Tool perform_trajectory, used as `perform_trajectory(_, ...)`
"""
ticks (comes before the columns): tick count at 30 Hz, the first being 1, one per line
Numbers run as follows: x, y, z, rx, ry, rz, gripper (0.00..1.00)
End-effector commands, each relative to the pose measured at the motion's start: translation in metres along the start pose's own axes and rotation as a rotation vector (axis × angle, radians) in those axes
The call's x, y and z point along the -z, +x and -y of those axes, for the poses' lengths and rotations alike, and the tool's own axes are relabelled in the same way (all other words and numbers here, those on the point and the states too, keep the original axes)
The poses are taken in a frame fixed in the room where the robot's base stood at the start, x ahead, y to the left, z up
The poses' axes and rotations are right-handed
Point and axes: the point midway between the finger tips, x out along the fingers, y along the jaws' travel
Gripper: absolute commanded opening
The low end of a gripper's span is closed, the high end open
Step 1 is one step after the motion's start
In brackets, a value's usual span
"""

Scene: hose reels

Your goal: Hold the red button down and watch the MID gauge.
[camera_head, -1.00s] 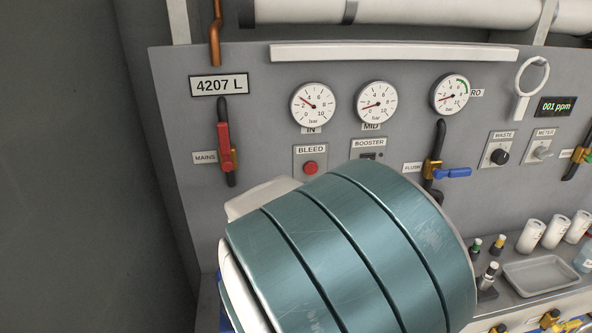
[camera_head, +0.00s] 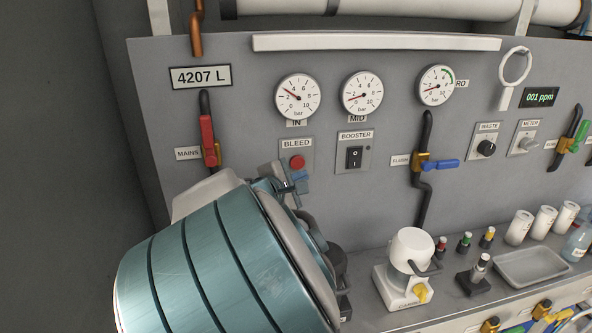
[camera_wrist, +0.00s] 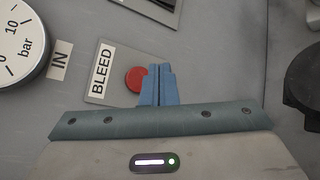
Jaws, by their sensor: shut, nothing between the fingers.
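The red button (camera_head: 297,162) sits on the BLEED plate (camera_head: 284,147), below the IN gauge. In the wrist view the red button (camera_wrist: 136,80) lies just left of my fingertips, partly covered by them. My gripper (camera_head: 298,177) is shut and empty, with blue fingers pointing at the panel just below the button. In the wrist view the fingers of my gripper (camera_wrist: 160,72) overlap the button's right edge. I cannot tell if they touch it. The MID gauge (camera_head: 362,93) is in full view up and right of the button; its needle points low on the scale.
The BOOSTER switch (camera_head: 354,157) is right of the button, and the red MAINS lever (camera_head: 208,140) is left. The IN gauge (camera_head: 297,97) is above. A white-topped device (camera_head: 411,249) stands on the shelf right of my arm. Panel between BOOSTER and the blue FLUSH lever (camera_head: 440,164) is bare.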

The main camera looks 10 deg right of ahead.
Motion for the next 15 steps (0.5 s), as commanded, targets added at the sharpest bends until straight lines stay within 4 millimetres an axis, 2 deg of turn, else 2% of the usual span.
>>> perform_trajectory(6, 0.01, 0.015, -0.011, 0.0, 0.0, 0.002, 0.0)
perform_trajectory(15, 0.015, 0.02, -0.015, 0.001, 0.0, -0.001, 0.0)
